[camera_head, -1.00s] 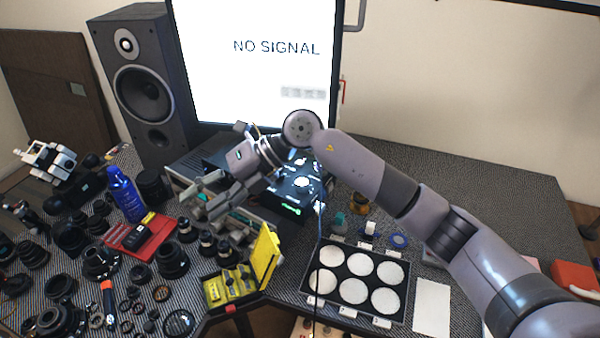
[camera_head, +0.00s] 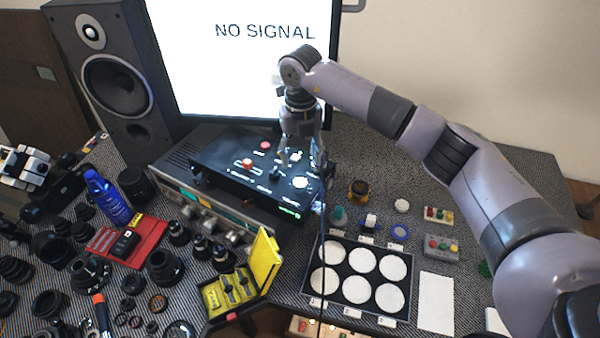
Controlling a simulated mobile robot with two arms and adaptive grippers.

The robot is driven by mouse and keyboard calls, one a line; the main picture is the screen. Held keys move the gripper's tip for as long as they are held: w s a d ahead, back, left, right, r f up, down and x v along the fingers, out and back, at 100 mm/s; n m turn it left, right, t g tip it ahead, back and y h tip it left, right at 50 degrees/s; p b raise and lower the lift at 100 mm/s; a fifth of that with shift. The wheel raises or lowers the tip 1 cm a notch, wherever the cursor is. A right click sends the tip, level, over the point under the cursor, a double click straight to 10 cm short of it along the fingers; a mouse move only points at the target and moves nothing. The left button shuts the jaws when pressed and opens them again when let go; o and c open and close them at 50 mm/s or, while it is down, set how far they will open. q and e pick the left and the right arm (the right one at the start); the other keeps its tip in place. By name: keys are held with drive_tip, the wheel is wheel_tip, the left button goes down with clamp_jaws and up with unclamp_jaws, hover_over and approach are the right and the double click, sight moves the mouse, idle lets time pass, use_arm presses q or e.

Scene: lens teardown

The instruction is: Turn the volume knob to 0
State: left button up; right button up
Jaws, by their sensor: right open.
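A black control box (camera_head: 237,168) lies on top of a silver receiver (camera_head: 173,176) below the monitor. The box top carries red buttons, a small black knob (camera_head: 275,172), a lit white round control (camera_head: 300,183) and a green lit readout. The receiver's front has several silver knobs (camera_head: 210,225). I cannot read which knob is the volume knob. My right gripper (camera_head: 300,162) points down over the right part of the box, open, fingers near the lit controls. Whether it touches the box is unclear.
A monitor (camera_head: 240,60) reading NO SIGNAL and a tall speaker (camera_head: 115,85) stand behind. Lens parts and a blue bottle (camera_head: 108,198) crowd the left. A yellow case (camera_head: 262,262) and a tray of white discs (camera_head: 322,302) are in front. A thin cable hangs past the tray.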

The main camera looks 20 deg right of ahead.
sight(300, 181)
wheel_tip(300, 181, down, 6)
drive_tip(key=shift+w+r+p, duration=0.1)
drive_tip(key=shift+r+p, duration=0.15)
drive_tip(key=shift+p, duration=0.6)
wheel_tip(300, 181, down, 2)
drive_tip(key=shift+p, duration=0.3)
drive_tip(key=shift+f, duration=0.7)
use_arm(q)
drive_tip(key=w+r, duration=0.2)
drive_tip(key=r, duration=0.1)
drive_tip(key=shift+w, duration=0.35)
drive_tip(key=shift+t, duration=0.3)
use_arm(e)
drive_tip(key=shift+c, duration=0.5)
drive_tip(key=c, duration=0.5)
use_arm(q)
drive_tip(key=shift+w+r, duration=0.1)
drive_tip(key=shift+w, duration=0.5)
use_arm(e)
drive_tip(key=c, duration=0.5)
